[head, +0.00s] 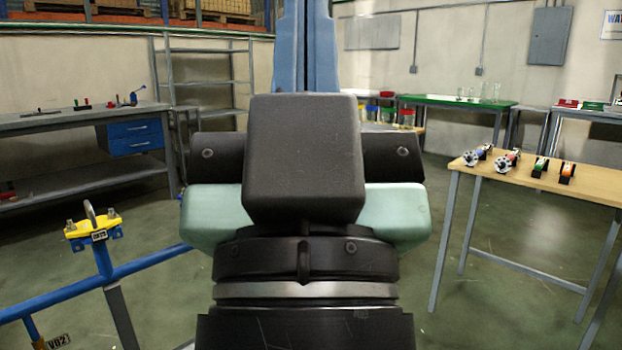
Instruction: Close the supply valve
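A yellow fitting (91,226) with two bolts, an upright metal loop and a small tag sits on blue pipework (150,266) at the left. A second tag, reading V02 (58,341), hangs low on the pipe at the lower left, partly cut off. I cannot tell which of these is the supply valve. My gripper (305,160) appears to be the dark and pale-green assembly filling the middle, seen from behind. Its fingers are hidden, so its opening and any contact do not show. It appears to the right of the yellow fitting.
A grey workbench (85,118) with blue drawers (135,138) and a metal shelf (210,75) stand at the back left. A wooden table (570,180) with several small fittings stands at right. A green-topped table (455,101) is farther back. Floor is clear right of centre.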

